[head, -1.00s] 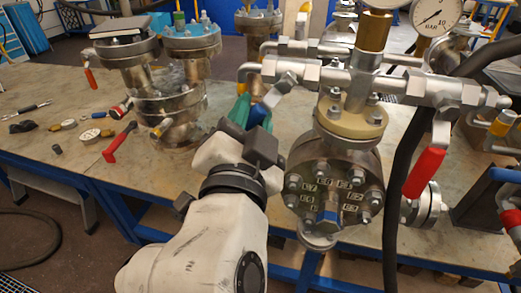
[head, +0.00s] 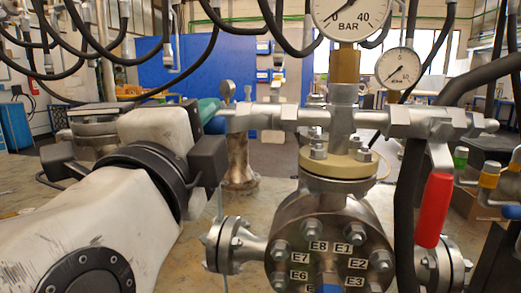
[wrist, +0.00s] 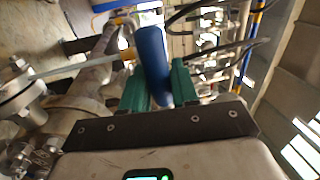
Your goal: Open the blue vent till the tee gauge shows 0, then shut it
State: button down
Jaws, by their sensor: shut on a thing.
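My gripper (head: 208,110) is at the left end of the horizontal pipe tee in the head view, its green fingers partly hidden by my wrist. In the wrist view its green fingers (wrist: 158,85) are shut around the blue vent handle (wrist: 152,48), which stands up between them. The tee gauge (head: 350,14), marked BAR, sits on a brass fitting above the tee. Its top is cut off, and I cannot read its needle surely. A smaller gauge (head: 398,68) stands behind to the right.
A red lever (head: 434,210) hangs down at the tee's right side. The flanged vessel (head: 330,235) with labelled bolts stands below the tee. A black hose (head: 408,200) runs down in front of the right side. More hoses hang at the upper left.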

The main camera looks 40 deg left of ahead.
jog(key=shift+r+m, duration=0.15)
jog(key=shift+m, duration=0.25)
jog(key=c, duration=1)
grip_release()
jog(key=v, duration=1)
jog(key=shift+s, duration=0.35)
jog(key=shift+d, duration=0.15)
